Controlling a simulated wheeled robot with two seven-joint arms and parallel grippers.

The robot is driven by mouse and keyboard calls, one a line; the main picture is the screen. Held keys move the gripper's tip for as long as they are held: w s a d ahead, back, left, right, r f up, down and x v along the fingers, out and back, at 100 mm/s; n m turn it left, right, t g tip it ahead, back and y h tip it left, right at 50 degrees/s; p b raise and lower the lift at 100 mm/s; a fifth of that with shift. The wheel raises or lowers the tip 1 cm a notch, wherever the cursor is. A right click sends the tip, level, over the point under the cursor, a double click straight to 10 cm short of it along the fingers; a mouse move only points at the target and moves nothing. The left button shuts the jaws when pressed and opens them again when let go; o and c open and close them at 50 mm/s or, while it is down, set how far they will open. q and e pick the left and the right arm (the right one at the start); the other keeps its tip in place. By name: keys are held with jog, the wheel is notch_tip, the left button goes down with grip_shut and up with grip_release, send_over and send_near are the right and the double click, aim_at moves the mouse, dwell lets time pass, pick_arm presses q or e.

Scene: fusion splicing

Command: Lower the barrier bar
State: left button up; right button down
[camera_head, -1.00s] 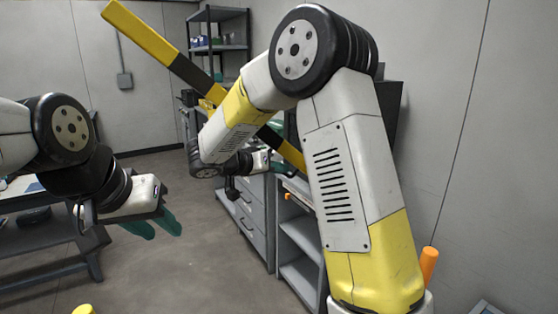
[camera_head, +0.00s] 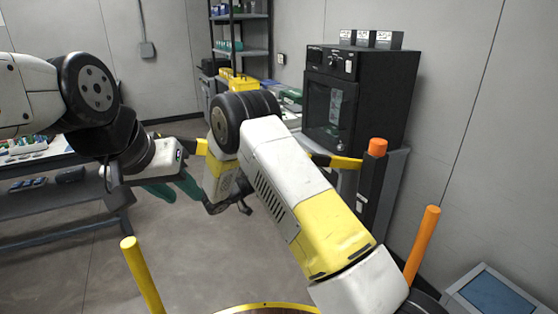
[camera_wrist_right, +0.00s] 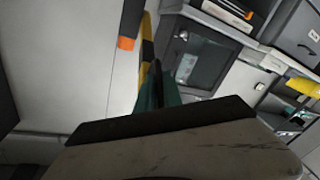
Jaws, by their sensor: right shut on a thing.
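The yellow-and-black barrier bar lies close to level in the head view. Its yellow end (camera_head: 345,162) meets the black post with an orange cap (camera_head: 374,190), and another yellow piece (camera_head: 196,146) shows left of my right arm. My right arm hides the middle of the bar and most of the right gripper. In the right wrist view the green fingers of my right gripper (camera_wrist_right: 160,92) are closed on the bar (camera_wrist_right: 147,50). My left gripper (camera_head: 178,189) hangs at the left with its green fingers apart and empty.
A black oven-like cabinet (camera_head: 355,95) stands behind the post. A yellow post (camera_head: 142,275) and an orange post (camera_head: 422,245) rise in front. A workbench (camera_head: 50,160) is at left, shelving (camera_head: 240,52) at the back. Floor between is open.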

notch_tip(320, 180, down, 14)
jog(key=n+t+h, duration=0.1)
jog(key=t+h, duration=0.1)
jog(key=shift+r+h, duration=0.25)
jog(key=shift+h, duration=0.15)
jog(key=shift+s+a+f, duration=0.1)
jog(key=shift+s+f, duration=0.05)
jog(key=shift+f, duration=0.05)
jog(key=c, duration=1.8)
grip_release()
jog(key=shift+f, duration=0.1)
jog(key=shift+o, duration=0.2)
jog(key=shift+a+r, duration=0.1)
jog(key=shift+r, duration=0.1)
